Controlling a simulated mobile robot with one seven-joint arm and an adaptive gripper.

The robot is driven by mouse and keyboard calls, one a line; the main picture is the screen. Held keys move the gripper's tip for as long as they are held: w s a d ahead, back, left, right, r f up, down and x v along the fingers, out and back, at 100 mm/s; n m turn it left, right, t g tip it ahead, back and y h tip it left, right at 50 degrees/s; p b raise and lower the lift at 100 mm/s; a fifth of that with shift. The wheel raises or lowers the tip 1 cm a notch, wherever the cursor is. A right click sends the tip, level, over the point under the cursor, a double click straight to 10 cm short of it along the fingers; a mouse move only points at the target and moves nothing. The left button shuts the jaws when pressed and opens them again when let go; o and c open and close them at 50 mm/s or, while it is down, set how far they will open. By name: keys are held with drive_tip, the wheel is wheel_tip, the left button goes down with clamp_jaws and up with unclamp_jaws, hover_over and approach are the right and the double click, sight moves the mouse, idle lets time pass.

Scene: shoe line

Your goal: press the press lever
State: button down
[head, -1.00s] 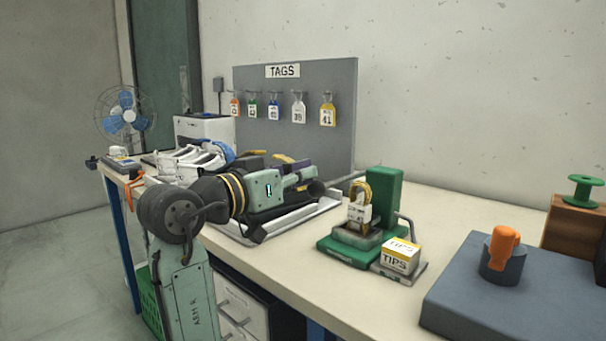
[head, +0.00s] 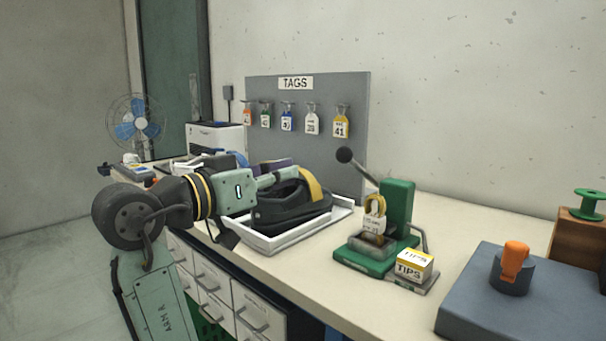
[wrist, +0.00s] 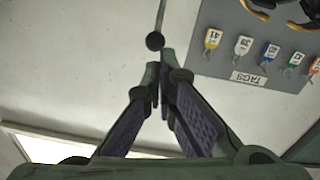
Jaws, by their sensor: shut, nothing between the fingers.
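The green press (head: 398,205) stands on the bench right of centre in the head view. Its lever slants up and left to a black ball knob (head: 344,155). My gripper (head: 296,173) is left of the knob and slightly lower in the picture, with a visible gap between them. In the wrist view the fingers (wrist: 164,85) are shut and empty. The black knob (wrist: 155,41) and its thin rod show just beyond the fingertips there. A white tag with a yellow loop (head: 375,215) stands at the front of the press.
A white tray (head: 338,213) with a dark shoe lies under my gripper. A TIPS box (head: 413,264) sits right of the press. A grey block with an orange piece (head: 514,262) is farther right. The tag board (head: 310,150) stands behind, with several hanging tags.

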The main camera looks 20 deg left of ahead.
drive_tip(key=shift+v, duration=0.9)
